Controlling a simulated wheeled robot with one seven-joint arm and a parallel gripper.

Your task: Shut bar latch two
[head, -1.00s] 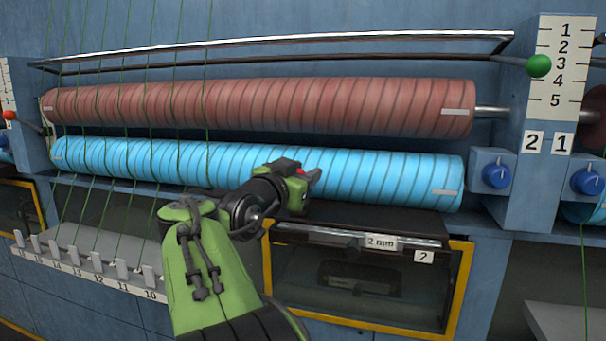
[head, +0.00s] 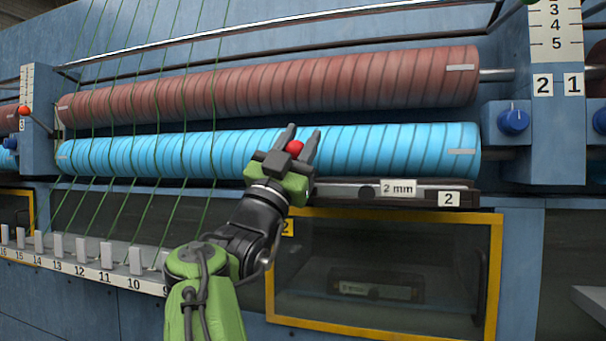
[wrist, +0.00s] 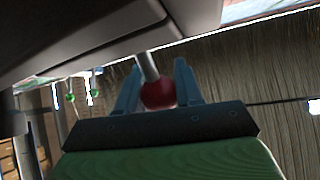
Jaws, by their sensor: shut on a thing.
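A red ball knob (head: 295,147) sits between the two fingers of my gripper (head: 301,138), in front of the light blue roller. In the wrist view the red knob (wrist: 158,93) hangs on a short metal stem, with a finger on each side; my gripper (wrist: 156,88) is shut on it. A dark bar (head: 340,190) with a "2 mm" label (head: 398,187) and a "2" plate (head: 448,199) runs right from beside my gripper, under the blue roller. The bar's left end is hidden behind my gripper.
A light blue roller (head: 400,151) and a brown-red roller (head: 270,90) lie above, with green threads at left. A yellow-framed window (head: 380,218) is below the bar. A blue dial (head: 514,120) is at right. Another red ball (head: 24,111) is at far left.

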